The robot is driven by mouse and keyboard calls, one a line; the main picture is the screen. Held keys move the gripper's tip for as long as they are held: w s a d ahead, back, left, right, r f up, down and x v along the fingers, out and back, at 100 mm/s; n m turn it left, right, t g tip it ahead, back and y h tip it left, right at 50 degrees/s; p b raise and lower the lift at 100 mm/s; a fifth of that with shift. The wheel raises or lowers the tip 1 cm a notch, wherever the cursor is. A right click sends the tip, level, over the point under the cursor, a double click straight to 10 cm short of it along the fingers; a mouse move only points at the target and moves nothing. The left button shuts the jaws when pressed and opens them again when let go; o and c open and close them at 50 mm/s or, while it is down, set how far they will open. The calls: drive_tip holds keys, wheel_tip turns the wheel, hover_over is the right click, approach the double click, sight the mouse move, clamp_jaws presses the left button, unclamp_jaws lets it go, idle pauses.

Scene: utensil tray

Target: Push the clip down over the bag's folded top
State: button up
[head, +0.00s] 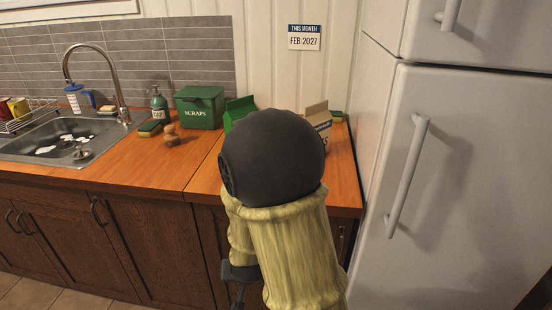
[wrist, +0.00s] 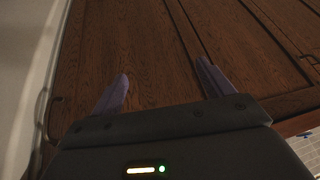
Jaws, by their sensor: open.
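My gripper (wrist: 163,70) shows in the wrist view with its two purple fingers wide apart and nothing between them. It points at brown wooden cabinet doors (wrist: 150,40). In the head view my arm stands in front of the right part of the counter and hides much of it. No clip can be made out in either view, and I cannot pick out the bag for sure. A green object (head: 238,107) with a slanted top shows partly behind my arm; I cannot tell if it is a bag or a box.
An open carton (head: 319,117) stands right of my arm on the wooden counter (head: 190,155). A green SCRAPS bin (head: 199,107), a soap bottle (head: 158,103) and a brown wooden object (head: 171,136) stand left. The sink (head: 60,140) is far left; a white fridge (head: 460,180) bounds the right.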

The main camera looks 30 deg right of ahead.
drive_tip(key=w+d+r+m+t+h+p, duration=0.1)
drive_tip(key=d+r+t+h+p, duration=0.3)
drive_tip(key=r+p, duration=0.4)
drive_tip(key=w+d+r+m+t+h+p, duration=0.1)
drive_tip(key=w+d+r+t+h+p, duration=0.2)
drive_tip(key=r+p, duration=0.5)
drive_tip(key=shift+d+r+m+t+h, duration=0.3)
drive_tip(key=shift+d+r+t+h, duration=0.15)
drive_tip(key=shift+t+h, duration=0.65)
drive_tip(key=shift+w+d, duration=0.15)
drive_tip(key=w, duration=0.1)
drive_tip(key=b, duration=0.1)
drive_tip(key=w+d+b, duration=0.1)
drive_tip(key=shift+w+d+f, duration=0.1)
drive_tip(key=shift+w+f, duration=0.15)
drive_tip(key=shift+w, duration=0.1)
drive_tip(key=shift+w+b, duration=0.1)
drive_tip(key=shift+b, duration=0.3)
